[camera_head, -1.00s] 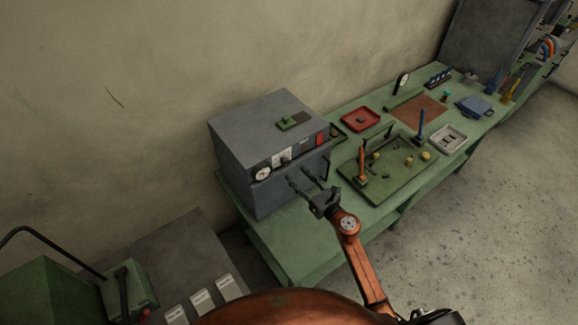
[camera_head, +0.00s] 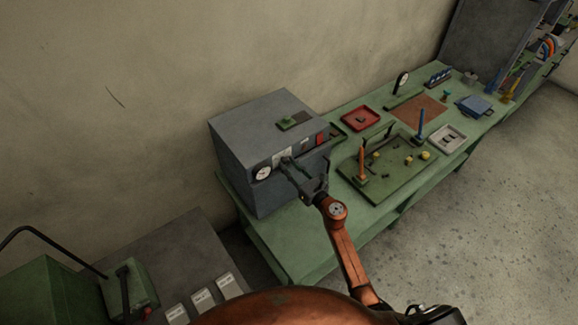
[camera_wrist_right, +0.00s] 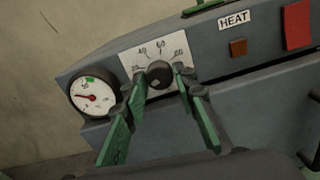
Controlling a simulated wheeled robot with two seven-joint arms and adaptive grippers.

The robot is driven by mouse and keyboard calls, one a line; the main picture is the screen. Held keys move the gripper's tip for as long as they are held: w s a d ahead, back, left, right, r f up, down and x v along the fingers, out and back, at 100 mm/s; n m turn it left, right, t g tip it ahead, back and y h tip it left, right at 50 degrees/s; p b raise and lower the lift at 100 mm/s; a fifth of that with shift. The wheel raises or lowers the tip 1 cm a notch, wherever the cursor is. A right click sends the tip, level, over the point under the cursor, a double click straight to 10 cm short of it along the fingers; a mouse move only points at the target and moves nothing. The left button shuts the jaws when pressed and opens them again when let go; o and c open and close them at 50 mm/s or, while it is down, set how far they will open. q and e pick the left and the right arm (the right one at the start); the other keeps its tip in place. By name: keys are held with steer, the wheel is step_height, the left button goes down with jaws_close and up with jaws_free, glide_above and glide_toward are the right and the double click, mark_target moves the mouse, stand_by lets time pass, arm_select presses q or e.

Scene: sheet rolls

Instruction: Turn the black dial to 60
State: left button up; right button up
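The black dial (camera_wrist_right: 159,74) sits on a white scale plate (camera_wrist_right: 133,60) on the front of a grey machine (camera_head: 262,115). The plate shows marks including 20, 40 and 60. The dial's pointer is too small to read. My right gripper (camera_wrist_right: 157,84) is open, with one green finger on each side of the dial in the right wrist view; contact cannot be told. In the head view my right gripper (camera_head: 291,162) reaches the machine's front panel and hides most of the dial. My left gripper is not in view.
A round gauge (camera_wrist_right: 93,97) is left of the dial. A HEAT label (camera_wrist_right: 234,20), a brown square (camera_wrist_right: 238,47) and a red block (camera_wrist_right: 296,24) are to its right. A green tray (camera_head: 392,190) with posts stands right of the machine on the green bench (camera_head: 290,245).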

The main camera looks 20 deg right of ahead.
jaws_close()
